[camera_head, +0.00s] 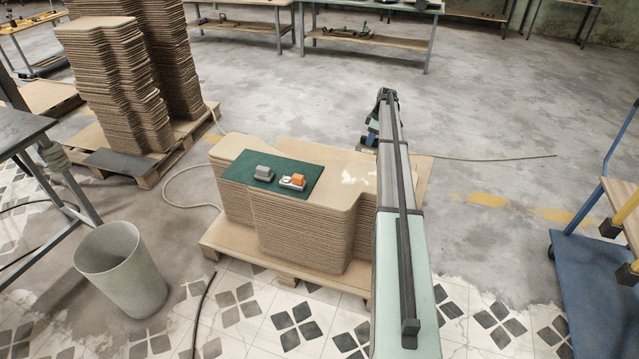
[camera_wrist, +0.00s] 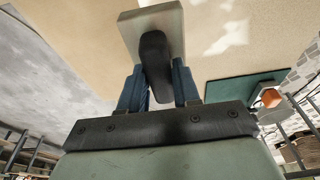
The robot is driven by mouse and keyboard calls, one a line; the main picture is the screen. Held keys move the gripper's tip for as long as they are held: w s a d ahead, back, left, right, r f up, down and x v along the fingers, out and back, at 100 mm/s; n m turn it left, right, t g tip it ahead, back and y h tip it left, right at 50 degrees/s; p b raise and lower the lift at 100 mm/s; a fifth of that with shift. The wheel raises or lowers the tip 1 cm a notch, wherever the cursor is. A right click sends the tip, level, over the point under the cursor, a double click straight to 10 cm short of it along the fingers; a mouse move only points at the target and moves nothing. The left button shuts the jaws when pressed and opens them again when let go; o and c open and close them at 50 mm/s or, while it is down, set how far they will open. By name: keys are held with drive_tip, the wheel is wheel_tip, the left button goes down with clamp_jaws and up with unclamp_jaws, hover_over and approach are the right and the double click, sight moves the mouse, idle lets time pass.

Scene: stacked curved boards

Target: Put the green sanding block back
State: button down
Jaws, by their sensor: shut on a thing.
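In the wrist view my gripper (camera_wrist: 157,80) has its two blue fingers closed on the dark handle of a block with a pale grey-green base, which I take as the green sanding block (camera_wrist: 130,32). The block is held over or against the tan board surface; I cannot tell whether it touches. In the head view my gripper (camera_head: 372,138) is at the far right end of the board stack, partly hidden by my arm, and the block is not clearly visible there. A dark green mat (camera_head: 238,170) lies on the stack's left half.
On the mat are a grey block (camera_head: 264,173) and an orange-and-white block (camera_head: 293,182). The curved board stack (camera_head: 300,232) stands on a pallet (camera_head: 222,247). A bin (camera_head: 120,270) is at lower left, a blue cart (camera_head: 590,270) at right. The mat's left part is bare.

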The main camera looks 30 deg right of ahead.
drive_tip(key=w+a, duration=0.2)
drive_tip(key=a, duration=0.5)
drive_tip(key=s+a+r, duration=0.3)
drive_tip(key=s+a, duration=1.2)
drive_tip(key=a, duration=0.3)
drive_tip(key=shift+d+f, duration=0.15)
drive_tip(key=shift+f, duration=4.9)
drive_tip(key=shift+f, duration=0.15)
drive_tip(key=c, duration=0.8)
unclamp_jaws()
